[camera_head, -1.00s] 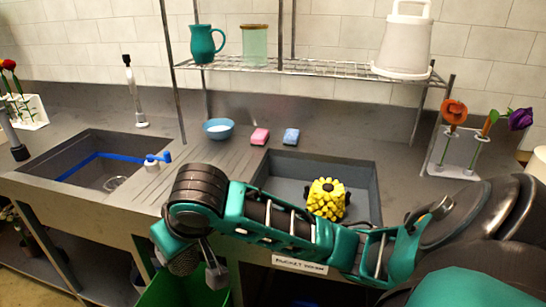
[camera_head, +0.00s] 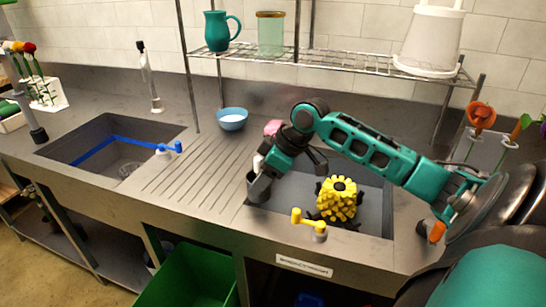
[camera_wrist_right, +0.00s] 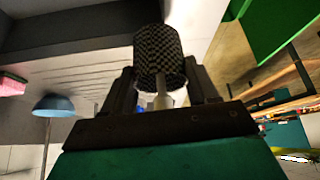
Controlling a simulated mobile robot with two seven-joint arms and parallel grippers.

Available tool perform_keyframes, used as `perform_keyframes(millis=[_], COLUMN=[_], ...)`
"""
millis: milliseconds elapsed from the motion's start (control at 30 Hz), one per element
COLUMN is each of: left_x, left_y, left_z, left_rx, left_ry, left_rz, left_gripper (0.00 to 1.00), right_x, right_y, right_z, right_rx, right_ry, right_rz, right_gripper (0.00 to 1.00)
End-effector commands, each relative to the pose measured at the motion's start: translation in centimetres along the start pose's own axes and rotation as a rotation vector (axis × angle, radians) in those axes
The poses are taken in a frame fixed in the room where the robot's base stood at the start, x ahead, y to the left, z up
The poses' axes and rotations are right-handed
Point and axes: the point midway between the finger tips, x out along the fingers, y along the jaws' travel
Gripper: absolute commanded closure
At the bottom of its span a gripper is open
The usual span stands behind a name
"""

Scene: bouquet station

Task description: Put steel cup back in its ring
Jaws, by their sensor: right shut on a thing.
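The steel cup (camera_head: 258,190) is a small grey cylinder at the left front edge of the right basin. In the right wrist view it is the dark checkered cylinder (camera_wrist_right: 160,50) between the jaws. My right gripper (camera_wrist_right: 160,95) is shut on it, and a pale rod-like part shows at its near end. In the head view the right gripper (camera_head: 262,180) reaches down from the arm and partly covers the cup. I cannot tell whether the cup touches the counter. I cannot make out the ring. My left gripper is not in view.
The right basin (camera_head: 378,215) holds a yellow, dark-centred flower-like object (camera_head: 337,200). A yellow-handled tap (camera_head: 309,222) stands at its front edge. A blue bowl (camera_head: 232,119) and a pink sponge (camera_head: 272,127) lie behind. A green bin (camera_head: 190,275) is below. The ribbed drainboard is clear.

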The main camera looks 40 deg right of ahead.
Motion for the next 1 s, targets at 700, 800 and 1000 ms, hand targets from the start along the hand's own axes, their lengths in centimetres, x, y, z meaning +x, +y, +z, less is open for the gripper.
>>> perform_keyframes(millis=[700,800,1000], left_x=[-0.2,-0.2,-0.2], left_y=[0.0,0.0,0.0], left_z=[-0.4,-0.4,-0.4], left_rx=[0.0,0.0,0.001], left_ry=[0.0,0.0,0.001], left_rz=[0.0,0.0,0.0], left_gripper=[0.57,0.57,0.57], right_x=[-0.4,0.3,1.7], right_y=[3.8,3.8,3.8], right_z=[1.5,1.9,2.8], right_rx=[-0.056,-0.057,-0.056], right_ry=[-0.001,-0.001,-0.002], right_rz=[-0.035,-0.035,-0.035], right_gripper=[0.73,0.73,0.73])
